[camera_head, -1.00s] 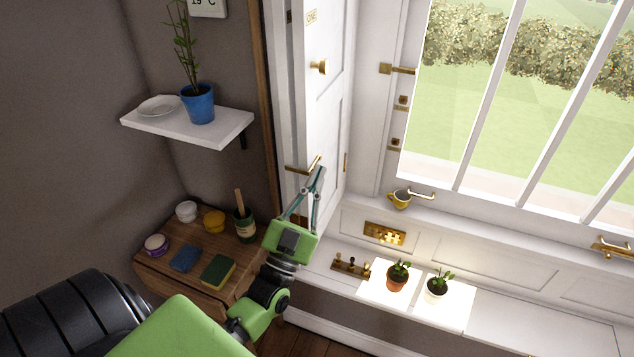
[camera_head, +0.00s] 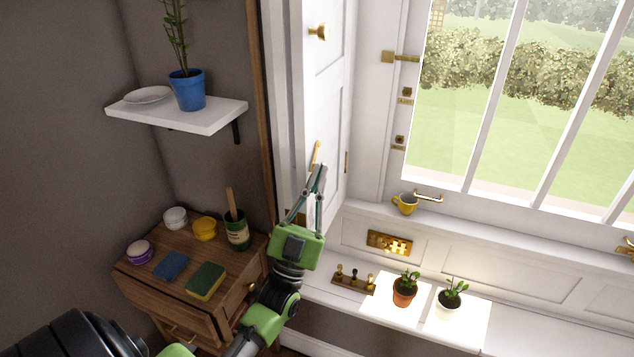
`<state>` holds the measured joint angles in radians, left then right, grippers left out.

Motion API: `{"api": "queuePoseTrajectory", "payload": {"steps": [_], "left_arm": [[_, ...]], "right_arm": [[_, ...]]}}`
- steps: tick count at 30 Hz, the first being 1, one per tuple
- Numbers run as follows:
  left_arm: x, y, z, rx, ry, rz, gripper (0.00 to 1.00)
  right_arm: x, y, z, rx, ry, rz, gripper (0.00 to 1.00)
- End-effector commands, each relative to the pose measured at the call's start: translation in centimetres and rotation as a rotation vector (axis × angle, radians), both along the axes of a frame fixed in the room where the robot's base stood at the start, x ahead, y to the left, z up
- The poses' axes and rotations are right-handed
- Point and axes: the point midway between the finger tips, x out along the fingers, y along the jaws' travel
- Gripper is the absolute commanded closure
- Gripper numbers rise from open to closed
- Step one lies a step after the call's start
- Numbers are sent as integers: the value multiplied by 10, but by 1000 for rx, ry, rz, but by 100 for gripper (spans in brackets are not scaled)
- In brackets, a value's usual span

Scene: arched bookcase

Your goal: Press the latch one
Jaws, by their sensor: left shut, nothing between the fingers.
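A white panelled shutter (camera_head: 332,95) stands at the left of the window, with a round brass knob (camera_head: 318,32) high on it. Below the knob is a brass latch (camera_head: 316,154), seen as a narrow, steeply slanted bar. I take it for latch one, though no label shows in this view now. My left gripper (camera_head: 321,170) is shut and empty, pointing up, with its tips just below the latch. I cannot tell whether they touch it. The fingers hide part of the shutter behind. My right gripper is not in view.
Two potted plants (camera_head: 405,288) (camera_head: 450,297) and a brass hook plate (camera_head: 353,280) are on the bench. A wooden cabinet (camera_head: 195,250) with pots and sponges is at left, under a white shelf (camera_head: 180,112).

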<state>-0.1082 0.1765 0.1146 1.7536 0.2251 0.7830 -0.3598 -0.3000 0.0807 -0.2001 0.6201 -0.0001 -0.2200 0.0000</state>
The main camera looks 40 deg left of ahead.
Motion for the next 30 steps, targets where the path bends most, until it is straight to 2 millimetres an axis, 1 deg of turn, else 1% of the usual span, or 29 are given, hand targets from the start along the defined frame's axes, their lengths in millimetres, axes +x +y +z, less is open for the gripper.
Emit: {"api": "queuePoseTrajectory", "payload": {"steps": [1, 9, 23, 26, 30], "left_arm": [[1, 1, -4, 0, 1, 2, 100], [6, 2, -9, -1, 1, 1, 100], [5, 2, -12, -1, 3, 1, 100], [-1, 1, -20, -1, 5, 0, 100], [-18, -1, -41, -2, 7, 1, 100]], "right_arm": [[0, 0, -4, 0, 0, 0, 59], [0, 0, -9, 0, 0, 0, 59], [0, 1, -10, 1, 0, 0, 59], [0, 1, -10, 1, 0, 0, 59], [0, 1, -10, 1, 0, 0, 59]]}}
